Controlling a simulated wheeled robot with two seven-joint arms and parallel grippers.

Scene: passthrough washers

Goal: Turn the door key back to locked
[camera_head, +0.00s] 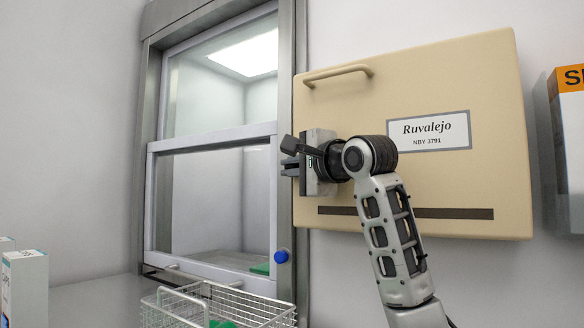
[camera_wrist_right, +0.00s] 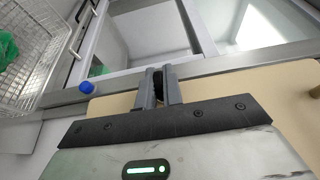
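My right gripper (camera_head: 288,157) is at the left edge of the beige panel, in front of the metal door frame (camera_head: 287,208). Its fingers (camera_wrist_right: 160,88) are close together with a narrow gap, and a small dark thing (camera_wrist_right: 158,86) shows in that gap. I cannot tell whether this is the key or whether the fingers touch it. No key shows plainly; the gripper covers that part of the frame in the head view. A blue round knob (camera_head: 281,256) sits lower on the frame, apart from the gripper; it also shows in the right wrist view (camera_wrist_right: 86,87). My left gripper is not in view.
The glass door (camera_head: 215,200) stands left of the gripper. The beige panel (camera_head: 450,190) has a handle (camera_head: 338,75) and a "Ruvalejo" label (camera_head: 429,130). A wire basket (camera_head: 215,303) with something green is below. White boxes (camera_head: 25,285) stand at lower left.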

